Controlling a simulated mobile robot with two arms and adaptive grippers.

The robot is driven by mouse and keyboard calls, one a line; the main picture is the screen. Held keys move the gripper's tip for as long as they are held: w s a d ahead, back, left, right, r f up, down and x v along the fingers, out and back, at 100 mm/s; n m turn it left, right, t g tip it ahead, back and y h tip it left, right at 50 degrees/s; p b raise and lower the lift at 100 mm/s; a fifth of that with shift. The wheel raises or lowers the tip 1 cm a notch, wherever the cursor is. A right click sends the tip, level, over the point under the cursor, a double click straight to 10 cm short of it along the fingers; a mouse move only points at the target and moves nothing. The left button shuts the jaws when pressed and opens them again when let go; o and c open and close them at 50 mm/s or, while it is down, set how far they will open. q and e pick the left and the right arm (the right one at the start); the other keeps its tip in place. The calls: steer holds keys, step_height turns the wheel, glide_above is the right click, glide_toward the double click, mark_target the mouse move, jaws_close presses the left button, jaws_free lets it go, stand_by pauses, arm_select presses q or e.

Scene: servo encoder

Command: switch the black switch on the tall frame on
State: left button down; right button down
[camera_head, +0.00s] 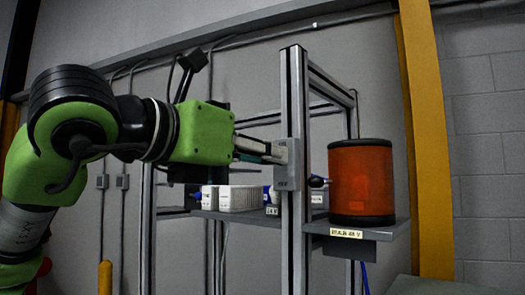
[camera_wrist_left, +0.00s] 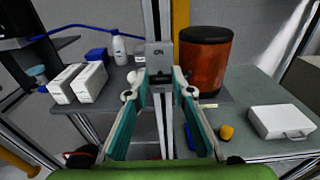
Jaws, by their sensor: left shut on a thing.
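The tall frame (camera_head: 294,235) is a grey metal post structure in the middle of the head view. A grey switch box (camera_head: 287,178) with small lettering is mounted on its front post. It also shows at the top centre of the left wrist view (camera_wrist_left: 158,55). My left gripper (camera_head: 273,151) reaches in from the left and its fingertips are at the box front. In the left wrist view, the fingertips (camera_wrist_left: 161,80) are close together around a small dark part, which appears to be the black switch. The fingers mostly cover it, so its setting cannot be told. My right gripper is in neither view.
An orange drum (camera_head: 361,182) with black rims stands on the shelf (camera_head: 399,227) right of the post. White boxes (camera_wrist_left: 80,82) and a white bottle (camera_wrist_left: 119,48) stand left. A white case (camera_wrist_left: 279,121) and a yellow object (camera_wrist_left: 227,132) lie lower right.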

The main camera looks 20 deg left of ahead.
arm_select(q)
steer(key=r+g+p, duration=0.1)
steer(key=p, duration=0.1)
steer(key=g+y+p, duration=0.1)
steer(key=g+p, duration=0.1)
steer(key=shift+w+d+r+p, duration=0.1)
steer(key=shift+w+r+p, duration=0.15)
steer(key=shift+r+p, duration=0.15)
steer(key=shift+f, duration=0.1)
steer(key=c, duration=1.8)
jaws_free()
steer(key=shift+o, duration=0.2)
steer(key=v, duration=1.2)
